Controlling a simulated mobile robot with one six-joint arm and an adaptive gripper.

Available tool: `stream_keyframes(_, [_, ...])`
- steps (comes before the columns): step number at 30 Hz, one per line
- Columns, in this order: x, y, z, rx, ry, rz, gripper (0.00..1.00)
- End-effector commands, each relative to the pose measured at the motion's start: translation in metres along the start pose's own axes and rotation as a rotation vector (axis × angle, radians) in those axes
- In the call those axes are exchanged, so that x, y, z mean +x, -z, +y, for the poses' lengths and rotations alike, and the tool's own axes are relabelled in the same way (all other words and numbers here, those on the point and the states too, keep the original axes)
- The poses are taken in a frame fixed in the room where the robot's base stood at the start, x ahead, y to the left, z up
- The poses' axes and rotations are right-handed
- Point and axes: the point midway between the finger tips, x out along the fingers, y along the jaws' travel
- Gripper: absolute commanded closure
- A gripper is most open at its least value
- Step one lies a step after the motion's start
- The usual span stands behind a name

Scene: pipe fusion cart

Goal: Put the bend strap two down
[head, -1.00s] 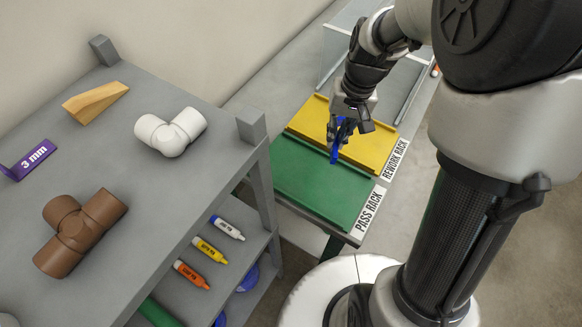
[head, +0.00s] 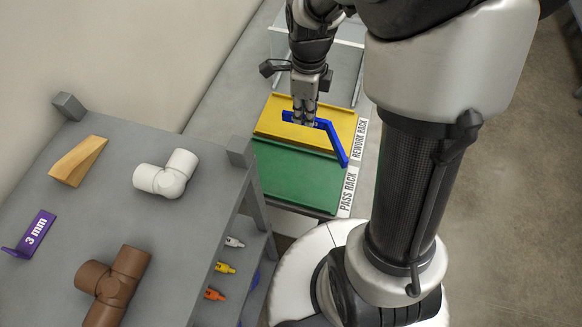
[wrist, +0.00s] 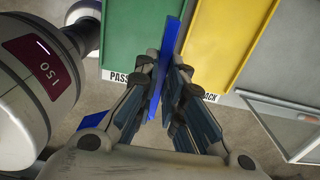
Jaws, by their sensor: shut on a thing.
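The blue bend strap (head: 335,143) shows in the head view as a bent bar, in front of the yellow rework rack (head: 278,131) and reaching over the edge by the green pass rack (head: 290,176). My gripper (head: 304,118) is shut on it, with the fingers pointing down. In the wrist view the strap (wrist: 166,60) stands edge-on between the fingers (wrist: 162,95), above the boundary of the two racks; a lower blue part shows at left. Whether the strap touches a rack cannot be told.
A grey cart at left bears a wooden wedge (head: 78,161), a white elbow (head: 167,174), a brown tee (head: 112,287) and a purple 3 mm gauge (head: 31,235). Markers (head: 225,268) lie on its lower shelf. A clear-walled case (head: 345,62) stands behind the racks.

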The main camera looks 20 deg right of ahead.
Motion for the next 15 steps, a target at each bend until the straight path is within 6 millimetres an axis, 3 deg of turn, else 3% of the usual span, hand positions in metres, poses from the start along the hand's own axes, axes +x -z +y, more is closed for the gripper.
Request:
stream_keyframes(5, [0.036, 0.001, 0.002, 0.020, -0.008, 0.004, 1.00])
stream_keyframes(15, [0.126, 0.001, 0.002, 0.017, -0.007, 0.003, 1.00])
